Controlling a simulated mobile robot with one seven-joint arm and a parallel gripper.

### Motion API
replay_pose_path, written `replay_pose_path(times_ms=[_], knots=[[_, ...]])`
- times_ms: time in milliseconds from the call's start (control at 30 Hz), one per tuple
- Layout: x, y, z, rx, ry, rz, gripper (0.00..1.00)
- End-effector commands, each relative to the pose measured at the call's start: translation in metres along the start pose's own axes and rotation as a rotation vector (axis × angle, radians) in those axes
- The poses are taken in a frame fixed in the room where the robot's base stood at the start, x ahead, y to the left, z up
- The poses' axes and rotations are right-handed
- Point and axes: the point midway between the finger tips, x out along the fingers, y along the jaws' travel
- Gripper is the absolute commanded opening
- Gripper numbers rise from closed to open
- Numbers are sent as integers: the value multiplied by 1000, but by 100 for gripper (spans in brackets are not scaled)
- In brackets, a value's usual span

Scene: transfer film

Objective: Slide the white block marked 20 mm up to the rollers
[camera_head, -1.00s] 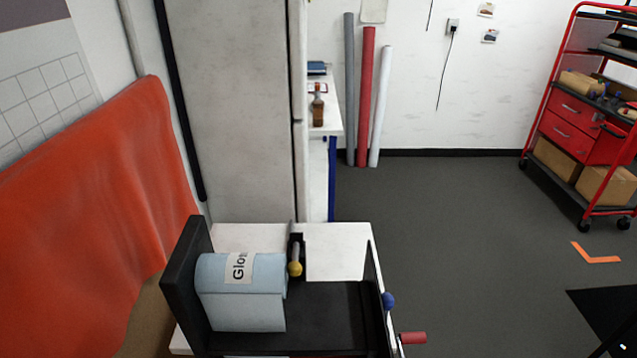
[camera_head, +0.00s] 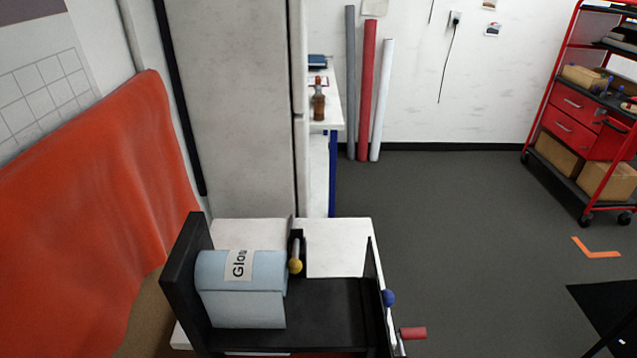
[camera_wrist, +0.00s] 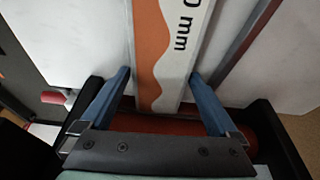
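The block (camera_wrist: 199,20) shows in the wrist view as a long white strip with black print reading "0 mm" and a wavy orange band along its left part. My gripper (camera_wrist: 161,73) has two blue fingers, set apart, one on each side of the block. The gaps at the fingertips look very small, and I cannot tell whether they touch it. The block's near end lies close to a dark red roller (camera_wrist: 150,125), partly hidden behind my gripper. I cannot make out the block or gripper in the head view.
Open floor lies right, with a red cart (camera_head: 590,130) behind.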

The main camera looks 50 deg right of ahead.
Motion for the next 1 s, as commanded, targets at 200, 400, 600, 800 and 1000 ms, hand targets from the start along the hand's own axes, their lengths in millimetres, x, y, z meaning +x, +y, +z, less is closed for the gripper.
replay_pose_path(times_ms=[200,400,600,800,1000], knots=[[0,0,0,0,0,0,100],[-11,0,0,0,1,0,100],[-47,0,-1,0,5,-1,100],[-90,0,-1,-1,5,-1,100],[-120,0,-1,0,3,0,100]])
